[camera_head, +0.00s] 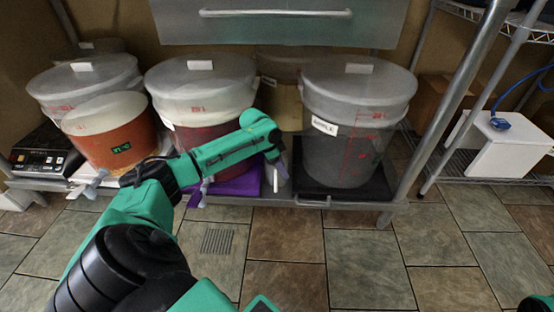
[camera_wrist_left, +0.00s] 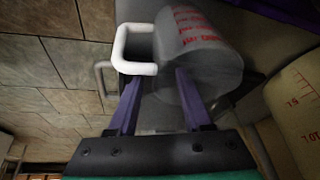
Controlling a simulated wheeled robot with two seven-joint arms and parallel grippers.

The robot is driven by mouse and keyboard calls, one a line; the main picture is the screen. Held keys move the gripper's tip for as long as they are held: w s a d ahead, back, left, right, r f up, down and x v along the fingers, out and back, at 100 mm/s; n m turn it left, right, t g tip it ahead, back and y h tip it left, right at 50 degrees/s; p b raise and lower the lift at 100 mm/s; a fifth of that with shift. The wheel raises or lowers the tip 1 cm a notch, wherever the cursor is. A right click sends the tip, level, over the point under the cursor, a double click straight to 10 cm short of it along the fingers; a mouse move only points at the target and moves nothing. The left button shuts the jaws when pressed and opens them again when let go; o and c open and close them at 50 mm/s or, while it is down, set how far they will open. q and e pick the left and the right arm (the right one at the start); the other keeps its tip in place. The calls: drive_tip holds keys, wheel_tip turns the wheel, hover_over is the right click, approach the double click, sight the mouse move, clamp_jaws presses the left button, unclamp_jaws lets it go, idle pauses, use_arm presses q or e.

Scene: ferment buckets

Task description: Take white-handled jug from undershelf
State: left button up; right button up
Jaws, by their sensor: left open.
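The jug (camera_wrist_left: 205,62) is clear with red markings and a white looped handle (camera_wrist_left: 135,48). In the left wrist view it lies just ahead of the fingertips, with the handle at its left. My left gripper (camera_wrist_left: 158,76) is open, its two purple fingers reaching toward the handle and jug wall. I cannot tell whether they touch. In the head view my left gripper (camera_head: 278,160) reaches down to the undershelf between the purple mat and the black tray. The jug there is mostly hidden by the gripper. My right gripper is out of view.
Large lidded buckets stand close on both sides: one with red contents (camera_head: 205,95) on a purple mat (camera_head: 238,181), and a clear one (camera_head: 350,150) on a black tray (camera_head: 335,195). A metal table leg (camera_head: 455,110) stands at right. The tiled floor in front (camera_head: 360,265) is clear.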

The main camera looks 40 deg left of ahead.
use_arm(q)
clamp_jaws()
idle(1.4)
